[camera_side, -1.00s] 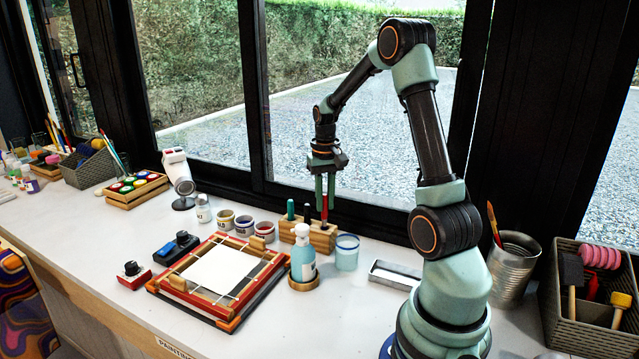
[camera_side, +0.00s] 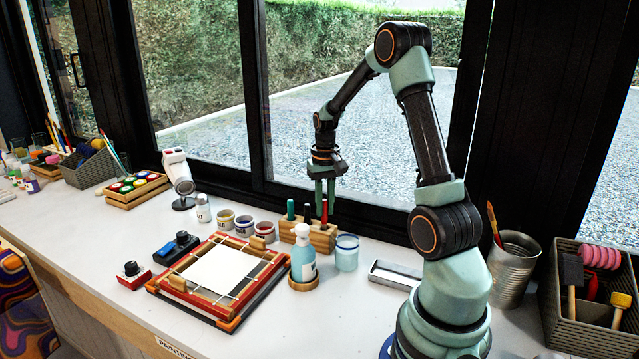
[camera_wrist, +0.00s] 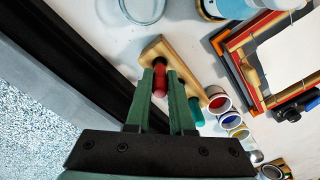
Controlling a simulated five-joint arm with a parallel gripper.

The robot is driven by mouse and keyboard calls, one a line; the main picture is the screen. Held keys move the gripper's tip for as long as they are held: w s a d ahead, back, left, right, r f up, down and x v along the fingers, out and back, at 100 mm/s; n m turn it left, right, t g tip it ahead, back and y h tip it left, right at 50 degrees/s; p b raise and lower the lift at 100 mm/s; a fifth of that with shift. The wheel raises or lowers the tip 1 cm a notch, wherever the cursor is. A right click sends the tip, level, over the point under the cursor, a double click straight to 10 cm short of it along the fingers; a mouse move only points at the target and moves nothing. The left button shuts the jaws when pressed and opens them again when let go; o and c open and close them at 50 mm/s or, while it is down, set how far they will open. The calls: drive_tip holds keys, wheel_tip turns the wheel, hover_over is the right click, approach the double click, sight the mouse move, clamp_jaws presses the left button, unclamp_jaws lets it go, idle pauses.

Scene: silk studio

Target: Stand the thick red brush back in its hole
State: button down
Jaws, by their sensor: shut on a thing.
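The thick red brush (camera_side: 324,211) is upright between the fingers of my gripper (camera_side: 325,195), which is shut on it. In the wrist view the red brush (camera_wrist: 160,78) shows between the fingertips (camera_wrist: 164,85). The wooden brush block (camera_side: 312,238) is directly under it; the brush's lower end is at the block's right part. I cannot tell how deep it sits in its hole. A green-handled brush (camera_side: 291,210) and a dark-handled one (camera_side: 307,212) stand in the block to the left.
Paint pots (camera_side: 244,226) are at the left. The window frame is close behind. A metal tray (camera_side: 396,275) lies right of the glass.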

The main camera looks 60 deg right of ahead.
drive_tip(key=shift+f, duration=1.2)
idle(0.4)
drive_tip(key=c, duration=0.7)
unclamp_jaws()
wheel_tip(320, 180, up, 12)
drive_tip(key=shift+r, duration=0.1)
drive_tip(key=shift+a, duration=0.1)
